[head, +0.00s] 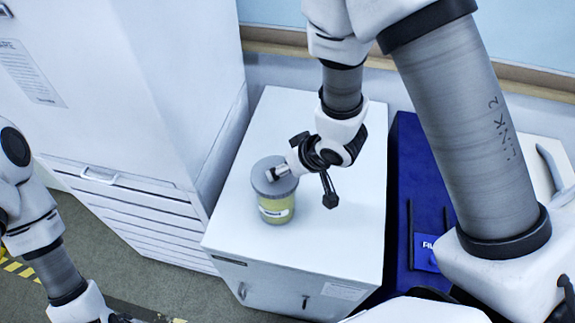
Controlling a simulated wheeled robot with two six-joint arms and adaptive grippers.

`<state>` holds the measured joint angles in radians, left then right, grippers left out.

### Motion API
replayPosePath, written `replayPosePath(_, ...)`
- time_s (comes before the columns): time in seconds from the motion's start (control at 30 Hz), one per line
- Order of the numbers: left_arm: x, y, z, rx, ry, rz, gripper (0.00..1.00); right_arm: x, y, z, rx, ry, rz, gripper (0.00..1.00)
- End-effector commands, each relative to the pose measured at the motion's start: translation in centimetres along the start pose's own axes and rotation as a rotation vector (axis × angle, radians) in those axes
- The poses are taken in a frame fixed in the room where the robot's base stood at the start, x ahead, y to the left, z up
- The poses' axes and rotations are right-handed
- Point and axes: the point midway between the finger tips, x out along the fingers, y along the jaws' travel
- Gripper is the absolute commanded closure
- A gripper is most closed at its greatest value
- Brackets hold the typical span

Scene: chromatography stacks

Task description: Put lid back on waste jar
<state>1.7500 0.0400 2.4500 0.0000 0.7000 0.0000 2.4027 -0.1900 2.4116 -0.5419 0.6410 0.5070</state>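The waste jar (272,214) is a greenish-yellow cylinder with a white label. It stands upright on the white cabinet top (322,250). A grey lid (262,184) shows at the jar's mouth; whether it is fully seated I cannot tell. My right gripper (306,168) is at the upper right of the jar, with its front end over the lid. Its dark parts spread to either side, and whether it grips the lid is unclear. My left gripper (118,318) is at the bottom edge, mostly cut off, far from the jar.
A tall white cabinet with drawers (130,130) stands left of the jar. A dark blue unit (405,180) stands to the right, beside my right arm. The cabinet top is clear in front of and right of the jar. Yellow-black tape (20,268) marks the floor.

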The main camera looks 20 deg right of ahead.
Motion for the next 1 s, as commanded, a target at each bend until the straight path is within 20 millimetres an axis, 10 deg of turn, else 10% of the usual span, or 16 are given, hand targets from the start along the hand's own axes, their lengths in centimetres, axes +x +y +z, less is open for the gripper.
replayPosePath(0.4,-0.14,0.00,0.00,0.000,0.000,0.000,1.00,0.00,0.01,-0.01,0.000,0.000,0.000,0.71)
replayPosePath(0.43,-0.14,0.00,0.00,0.000,0.000,0.000,1.00,0.00,0.01,-0.01,0.000,0.000,0.000,0.23)
replayPosePath(0.5,-0.14,0.00,0.00,0.000,0.000,0.000,1.00,0.00,0.01,-0.01,0.000,0.000,0.000,0.04)
replayPosePath(1.0,-0.14,0.00,0.00,0.000,0.000,0.000,1.00,0.00,0.01,0.00,0.000,0.000,0.000,0.00)
